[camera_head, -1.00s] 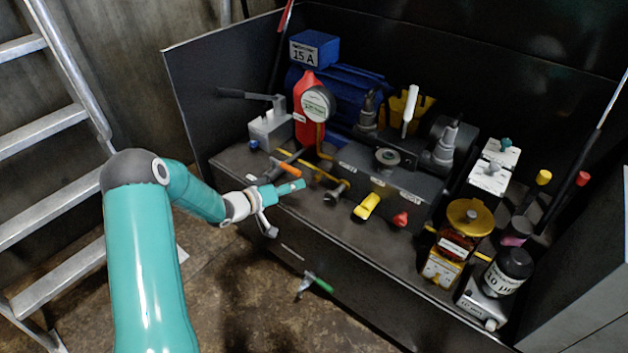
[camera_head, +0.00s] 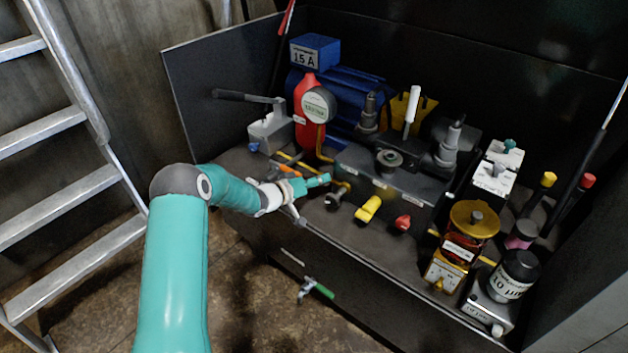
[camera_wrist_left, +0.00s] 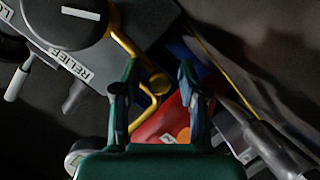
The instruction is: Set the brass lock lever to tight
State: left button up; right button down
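A yellow-handled lever (camera_head: 368,208) sticks out from the front of the grey valve block (camera_head: 350,160); I cannot tell for certain whether it is the brass lock lever. In the left wrist view the block (camera_wrist_left: 130,75) carries a label reading RELIEF and a cut-off label starting LO, with a pale lever (camera_wrist_left: 18,82) below it. My left gripper (camera_head: 322,180) is left of the yellow handle, close to a dark knob (camera_head: 336,196). The left wrist view shows its fingers (camera_wrist_left: 158,85) apart, with nothing held between them. My right gripper is not in view.
A red knob (camera_head: 403,222) lies right of the yellow handle. A red body with a gauge (camera_head: 318,105), a yellow pipe (camera_head: 322,148) and an orange handle (camera_head: 289,171) are close to my left gripper. An amber jar (camera_head: 470,230) stands at the right.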

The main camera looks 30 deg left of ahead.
pick_arm(q)
grip_shut()
jog(key=shift+a+r, duration=0.1)
jog(key=shift+a, duration=0.35)
jog(key=shift+d, duration=0.4)
